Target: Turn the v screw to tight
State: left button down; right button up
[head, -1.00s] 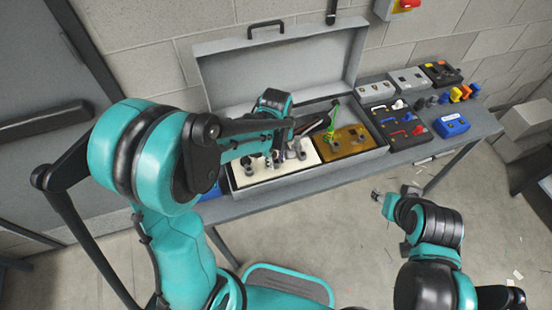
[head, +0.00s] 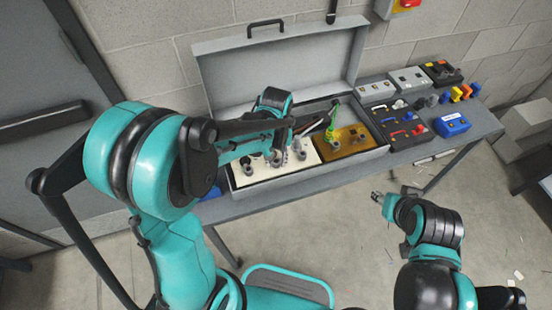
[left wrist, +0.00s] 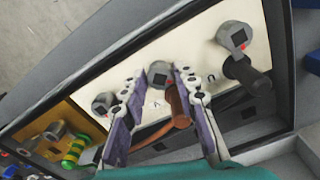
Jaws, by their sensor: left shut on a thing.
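The v screw (left wrist: 158,74) is the middle of three grey knobs on a white panel (left wrist: 190,30), with a red mark and a brown handle (left wrist: 178,108). A small letter that looks like an upside-down V lies beside it. My left gripper (left wrist: 158,85) has its purple-padded fingers on either side of the handle and is shut on it. The right finger lies close along it; exact contact on the other side is unclear. In the head view my left gripper (head: 284,152) is over the white panel, its fingers mostly hidden. My right gripper (head: 377,196) hangs in front of the bench, too small to judge.
The panel lies in an open grey case (head: 290,183) on the bench. A neighbouring knob (left wrist: 234,36) has a black handle (left wrist: 247,75); another knob (left wrist: 103,103) is on the other side. A brown board (head: 347,143) with a green-yellow piece (head: 331,128) lies to the right.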

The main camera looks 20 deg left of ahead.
aim_at(276, 163)
pick_arm(q)
jog(key=m, duration=0.3)
jog(key=shift+m, duration=2.2)
jog(key=c, duration=1.3)
grip_release()
jog(key=shift+o, duration=0.2)
notch_tip(276, 163, up, 12)
jog(key=shift+s, duration=0.1)
